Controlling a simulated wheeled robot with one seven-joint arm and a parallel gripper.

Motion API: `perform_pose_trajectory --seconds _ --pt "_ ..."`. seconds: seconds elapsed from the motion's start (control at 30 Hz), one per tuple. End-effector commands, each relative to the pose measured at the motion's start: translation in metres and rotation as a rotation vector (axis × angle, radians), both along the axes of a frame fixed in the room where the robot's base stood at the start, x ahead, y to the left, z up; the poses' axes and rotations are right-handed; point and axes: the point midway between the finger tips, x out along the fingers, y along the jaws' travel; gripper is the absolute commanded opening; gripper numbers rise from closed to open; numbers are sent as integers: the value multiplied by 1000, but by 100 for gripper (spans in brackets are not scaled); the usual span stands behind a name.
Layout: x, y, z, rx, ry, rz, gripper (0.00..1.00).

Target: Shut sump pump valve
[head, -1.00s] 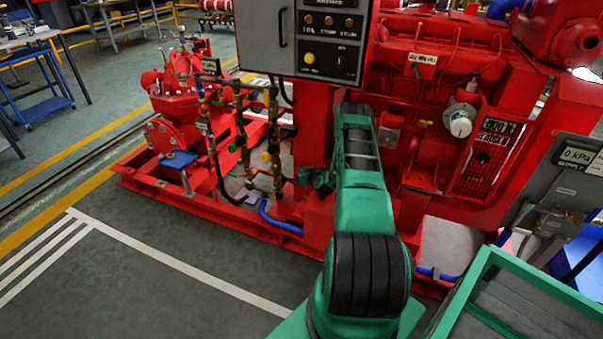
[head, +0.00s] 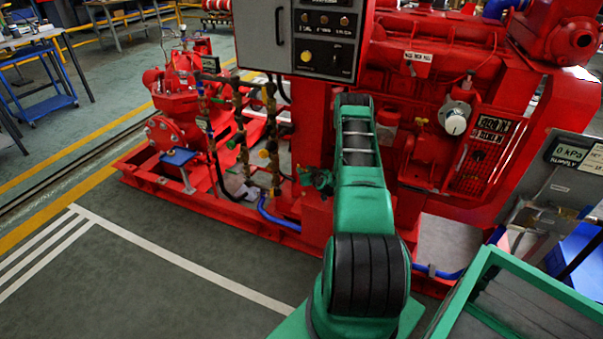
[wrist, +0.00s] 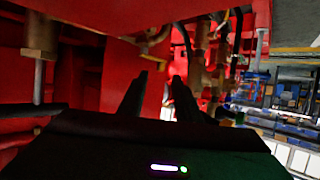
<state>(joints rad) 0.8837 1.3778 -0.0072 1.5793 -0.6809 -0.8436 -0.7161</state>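I cannot tell which valve is the sump pump valve. Brass pipework (head: 271,130) with several small valves stands left of my arm in the head view, at the front of the red skid. A yellow valve handle (head: 264,154) and a green one (head: 232,143) show on it. In the wrist view, blurred brass fittings (wrist: 197,70) lie beyond and right of my fingers, and another brass fitting (wrist: 40,38) hangs at upper left. My gripper (wrist: 160,76) has its two dark fingers apart, with nothing seen between them. In the head view my arm hides the fingers.
The red engine (head: 430,75) and a grey control box (head: 318,38) stand behind my arm. A red pump (head: 180,105) is at left. A supply panel (head: 565,180) reading 0 kPa stands at right, behind a green-rimmed tray (head: 480,262). The floor at front left is clear.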

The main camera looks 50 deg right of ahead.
Motion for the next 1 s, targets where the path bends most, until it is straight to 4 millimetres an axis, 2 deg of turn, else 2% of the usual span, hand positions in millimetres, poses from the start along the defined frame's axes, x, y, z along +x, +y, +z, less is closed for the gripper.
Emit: perform_pose_trajectory --seconds 0.17,0.87,1.0 --pt "-5 6 7 -1 -1 1 31" --pt "-2 12 9 0 0 8 31" --pt "6 18 25 4 18 35 31"
